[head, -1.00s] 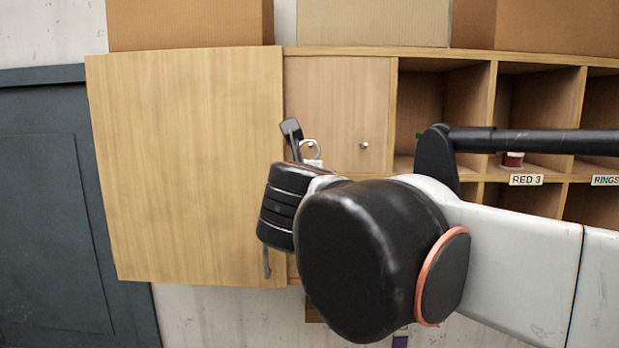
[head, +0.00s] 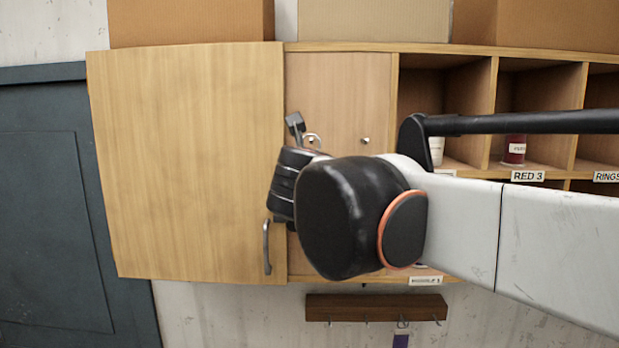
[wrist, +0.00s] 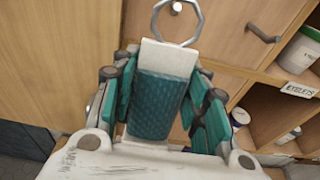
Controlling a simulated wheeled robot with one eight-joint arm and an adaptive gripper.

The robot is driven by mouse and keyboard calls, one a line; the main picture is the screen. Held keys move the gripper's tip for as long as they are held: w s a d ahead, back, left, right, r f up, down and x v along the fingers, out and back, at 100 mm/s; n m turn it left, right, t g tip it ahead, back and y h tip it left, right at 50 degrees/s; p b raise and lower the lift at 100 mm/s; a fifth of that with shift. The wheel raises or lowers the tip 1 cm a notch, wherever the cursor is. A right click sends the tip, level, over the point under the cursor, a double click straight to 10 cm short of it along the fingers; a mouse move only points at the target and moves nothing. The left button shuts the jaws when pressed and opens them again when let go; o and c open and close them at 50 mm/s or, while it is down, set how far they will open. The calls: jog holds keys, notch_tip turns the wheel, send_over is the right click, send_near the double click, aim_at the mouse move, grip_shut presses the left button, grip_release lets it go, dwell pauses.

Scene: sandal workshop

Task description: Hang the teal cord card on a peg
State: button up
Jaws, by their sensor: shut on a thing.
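The teal cord card shows in the wrist view as a pale card wound with teal cord (wrist: 158,100), with a metal ring (wrist: 178,22) at its top end. My gripper (wrist: 164,72) is shut on the card, a finger on each side. A dark wooden peg rail (head: 376,307) with several small pegs is on the wall below the cupboard. A purple item (head: 401,340) hangs under one right-hand peg, partly cut off.
A large wooden door panel (head: 185,160) with a metal handle (head: 266,247) is left of my gripper. Open cubbies with a red spool (head: 514,150) are at the right. Cardboard boxes (head: 372,22) stand on top. Wall below left of the rail is clear.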

jog(key=shift+w+d+f+b, duration=0.1)
jog(key=shift+w+f+b, duration=0.15)
jog(key=shift+w, duration=0.7)
jog(key=shift+w+a+f+b, duration=0.1)
jog(key=shift+w+f+b, duration=0.1)
jog(key=shift+w, duration=0.8)
jog(key=shift+w+d+f+b, duration=0.15)
jog(key=shift+w+b, duration=0.1)
jog(key=shift+w, duration=0.7)
jog(key=o, duration=1.2)
jog(key=shift+s, duration=0.1)
